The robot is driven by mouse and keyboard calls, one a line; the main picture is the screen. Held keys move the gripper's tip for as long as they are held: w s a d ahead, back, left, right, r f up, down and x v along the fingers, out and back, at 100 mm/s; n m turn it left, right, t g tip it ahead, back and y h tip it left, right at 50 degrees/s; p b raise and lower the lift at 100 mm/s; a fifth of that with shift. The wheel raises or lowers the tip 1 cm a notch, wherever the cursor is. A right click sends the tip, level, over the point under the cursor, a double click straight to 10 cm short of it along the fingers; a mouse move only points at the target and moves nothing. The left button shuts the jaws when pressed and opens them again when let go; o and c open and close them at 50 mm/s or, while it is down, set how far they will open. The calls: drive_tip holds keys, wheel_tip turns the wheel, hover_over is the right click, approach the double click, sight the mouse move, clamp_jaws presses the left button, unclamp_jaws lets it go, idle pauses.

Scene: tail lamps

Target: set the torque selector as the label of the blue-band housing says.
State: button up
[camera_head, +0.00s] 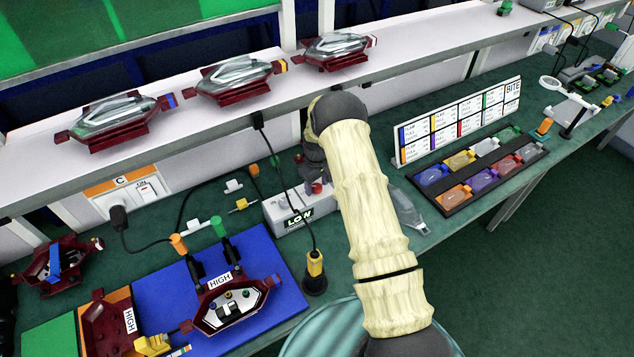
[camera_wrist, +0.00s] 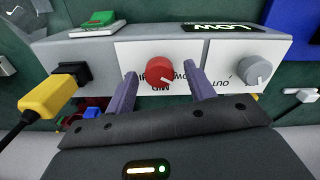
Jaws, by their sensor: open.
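The torque selector is a red knob (camera_wrist: 160,71) on a grey box (camera_wrist: 105,50), with upside-down words around it, MID and LOW among them. The box's display (camera_wrist: 225,29) reads LOW; it also shows in the head view (camera_head: 298,217). My gripper (camera_wrist: 162,77) is open, its fingers on either side of the red knob, with gaps showing. Contact is hard to tell. A blue band marks one end of the left shelf housing (camera_head: 113,117); no label shows there. The housing on the blue mat (camera_head: 232,302) carries a HIGH label (camera_head: 220,280); its band colour is unclear.
A grey knob (camera_wrist: 254,72) sits beside the red one on the box. A yellow plug (camera_wrist: 48,96) is in the box's side. Another HIGH label (camera_head: 129,320) lies on a housing on the orange mat. A lens tray (camera_head: 482,170) and sign board (camera_head: 458,122) stand right of my arm.

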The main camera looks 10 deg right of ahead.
drive_tip(key=c, duration=1)
